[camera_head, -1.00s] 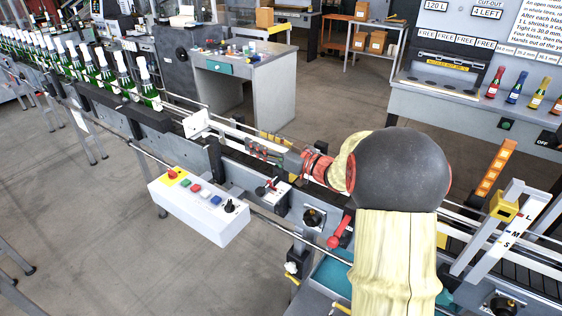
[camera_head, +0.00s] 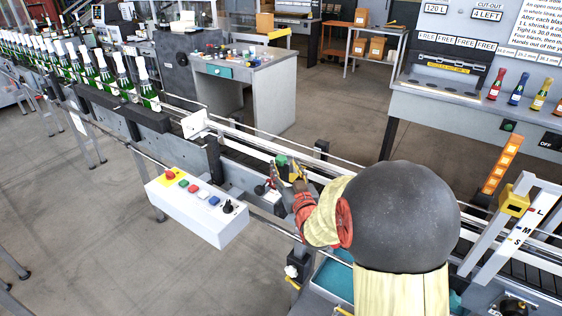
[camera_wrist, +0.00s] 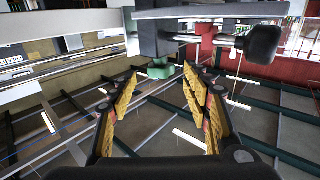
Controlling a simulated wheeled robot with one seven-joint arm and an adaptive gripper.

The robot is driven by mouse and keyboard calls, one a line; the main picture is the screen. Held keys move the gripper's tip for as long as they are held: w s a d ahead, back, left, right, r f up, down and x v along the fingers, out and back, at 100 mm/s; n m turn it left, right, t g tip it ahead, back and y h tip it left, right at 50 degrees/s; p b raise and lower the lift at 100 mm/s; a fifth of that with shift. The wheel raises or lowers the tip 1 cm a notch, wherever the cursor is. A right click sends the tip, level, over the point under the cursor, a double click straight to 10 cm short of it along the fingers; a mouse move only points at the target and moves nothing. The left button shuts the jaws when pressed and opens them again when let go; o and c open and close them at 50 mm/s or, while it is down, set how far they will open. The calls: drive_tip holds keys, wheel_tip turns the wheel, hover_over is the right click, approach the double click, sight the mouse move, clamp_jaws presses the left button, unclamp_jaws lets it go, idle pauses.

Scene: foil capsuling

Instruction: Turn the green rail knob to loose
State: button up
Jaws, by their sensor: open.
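The green rail knob (camera_head: 281,160) shows in the head view as a small green patch at the conveyor guide rail, just past my fingertips. My gripper (camera_head: 286,171) is open there, with its fingers on either side of the near edge of the knob. In the wrist view a green block (camera_wrist: 160,70), which looks like the same knob, sits under a dark bracket. The open gripper (camera_wrist: 160,84) has its padded fingers left and right of this block, with gaps on both sides. Contact is not visible. The knob's turn position cannot be told.
A guide rail (camera_head: 245,142) runs along the conveyor. A white control box (camera_head: 200,207) with coloured buttons stands in front. Green bottles (camera_head: 124,78) line the conveyor at the left. A black-ended handle (camera_wrist: 262,45) sticks out at the right of the wrist view.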

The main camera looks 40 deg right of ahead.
sight(283, 163)
drive_tip(key=shift+b+x, duration=0.5)
drive_tip(key=shift+x, duration=2.1)
drive_tip(key=c, duration=0.3)
drive_tip(key=c, duration=0.7)
drive_tip(key=shift+c, duration=0.8)
